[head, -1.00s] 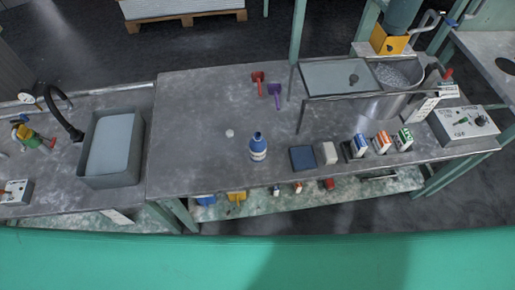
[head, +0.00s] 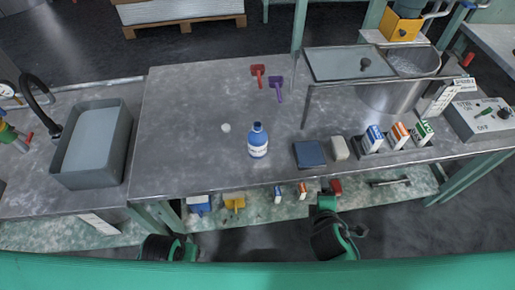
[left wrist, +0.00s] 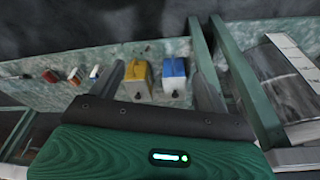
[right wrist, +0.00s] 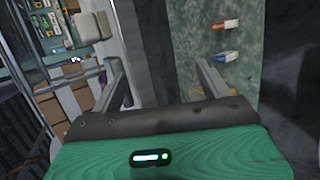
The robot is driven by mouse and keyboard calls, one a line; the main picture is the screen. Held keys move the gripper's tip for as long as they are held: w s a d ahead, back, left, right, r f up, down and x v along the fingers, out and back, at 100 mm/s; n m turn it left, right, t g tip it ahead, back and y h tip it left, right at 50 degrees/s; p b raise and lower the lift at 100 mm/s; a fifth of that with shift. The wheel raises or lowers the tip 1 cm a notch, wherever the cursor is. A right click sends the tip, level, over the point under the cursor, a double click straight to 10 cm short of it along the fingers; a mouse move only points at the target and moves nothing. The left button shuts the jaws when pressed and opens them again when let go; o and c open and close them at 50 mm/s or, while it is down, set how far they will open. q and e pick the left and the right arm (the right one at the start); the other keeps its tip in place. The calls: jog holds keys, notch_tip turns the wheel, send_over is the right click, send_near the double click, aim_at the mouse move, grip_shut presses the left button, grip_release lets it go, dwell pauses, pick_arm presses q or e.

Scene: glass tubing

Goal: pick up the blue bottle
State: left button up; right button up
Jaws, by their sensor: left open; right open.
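The blue bottle (head: 258,141) stands upright near the front middle of the grey worktable (head: 190,110). It has a white label and a blue cap, and nothing touches it. My left gripper shows at the lower left of the head view, below the table's front edge, apart from the bottle. In the left wrist view its fingers (left wrist: 155,62) are apart and empty. My right gripper shows at the lower middle right of the head view, also below the front edge. In the right wrist view its fingers (right wrist: 156,62) are apart and empty. Neither wrist view shows the bottle.
A red scoop (head: 258,75) and purple scoop (head: 276,87) lie behind. A small white piece (head: 226,127) lies left. A lower shelf holds several items.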

jog(key=w+a+r+n+t+y, duration=0.1)
jog(key=w+a+r+n+t, duration=0.1)
jog(key=a+r+n+t, duration=0.35)
jog(key=n+y, duration=0.7)
jog(key=n, duration=1)
send_near(261, 148)
jog(key=x, duration=0.7)
jog(key=shift+a+r+p, duration=0.1)
jog(key=shift+a+p, duration=0.2)
jog(key=shift+p, duration=0.1)
jog(key=shift+d+f+x, duration=0.1)
jog(key=shift+x, duration=1.3)
jog(key=shift+d+f+x, duration=0.15)
jog(key=shift+x, duration=1.3)
pick_arm(q)
notch_tip(261, 148, down, 6)
jog(key=s+d, duration=0.1)
jog(key=shift+f, duration=0.15)
pick_arm(e)
jog(key=shift+w, duration=0.1)
pick_arm(q)
jog(key=shift+s, duration=0.1)
pick_arm(e)
jog(key=c, duration=1.1)
jog(key=shift+r, duration=0.2)
jog(key=shift+c, duration=0.2)
